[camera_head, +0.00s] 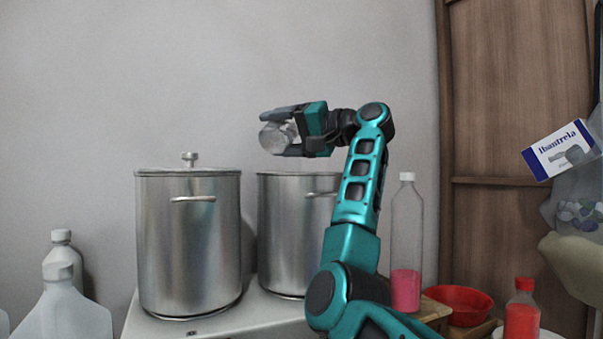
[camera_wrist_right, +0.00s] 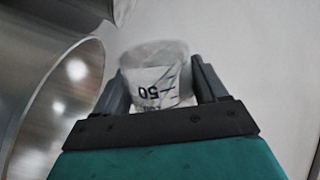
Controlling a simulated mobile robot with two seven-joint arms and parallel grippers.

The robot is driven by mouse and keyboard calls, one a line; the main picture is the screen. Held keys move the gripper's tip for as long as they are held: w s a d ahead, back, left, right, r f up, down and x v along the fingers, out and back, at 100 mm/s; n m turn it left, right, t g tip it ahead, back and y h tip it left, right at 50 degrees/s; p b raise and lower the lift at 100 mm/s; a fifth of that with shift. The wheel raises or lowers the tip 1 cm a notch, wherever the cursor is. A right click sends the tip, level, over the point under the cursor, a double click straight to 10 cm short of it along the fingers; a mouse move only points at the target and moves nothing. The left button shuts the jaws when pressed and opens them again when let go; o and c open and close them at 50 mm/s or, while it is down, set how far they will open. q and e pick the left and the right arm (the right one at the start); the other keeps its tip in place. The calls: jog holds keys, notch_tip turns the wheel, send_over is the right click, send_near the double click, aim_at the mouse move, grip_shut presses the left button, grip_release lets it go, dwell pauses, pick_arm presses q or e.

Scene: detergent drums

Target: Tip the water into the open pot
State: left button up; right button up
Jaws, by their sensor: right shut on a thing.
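The open pot (camera_head: 285,235) is a tall steel pot without a lid, standing right of a lidded steel pot (camera_head: 188,245). My right gripper (camera_head: 275,132) is shut on a clear beaker (camera_head: 277,139) and holds it above the open pot's rim. The beaker lies tilted on its side, its free end to the left. In the right wrist view the beaker (camera_wrist_right: 155,78) sits between both fingers, its "50" mark upside down. A shiny pot wall (camera_wrist_right: 55,105) curves close by on the left. I cannot make out any water or stream. My left gripper is not in view.
Both pots stand on a white surface (camera_head: 262,310). White jugs (camera_head: 62,300) stand at left. A bottle with pink liquid (camera_head: 406,285), a red bowl (camera_head: 462,303) and a red bottle (camera_head: 522,315) are at right.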

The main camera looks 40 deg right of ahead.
jog(key=shift+d+f+m+b, duration=0.1)
jog(key=shift+f+m+b, duration=0.35)
jog(key=shift+m, duration=1.05)
dwell(0.5)
jog(key=shift+w+d+r+m+p, duration=0.2)
jog(key=shift+d+m+p, duration=0.25)
jog(key=shift+p, duration=0.25)
jog(key=shift+w+d+r+m+p, duration=0.15)
jog(key=shift+d+m+p, duration=0.3)
jog(key=shift+p, duration=0.2)
jog(key=shift+f+m, duration=0.4)
jog(key=shift+m, duration=0.4)
dwell(0.3)
jog(key=shift+d+r+m, duration=0.15)
jog(key=shift+m, duration=0.15)
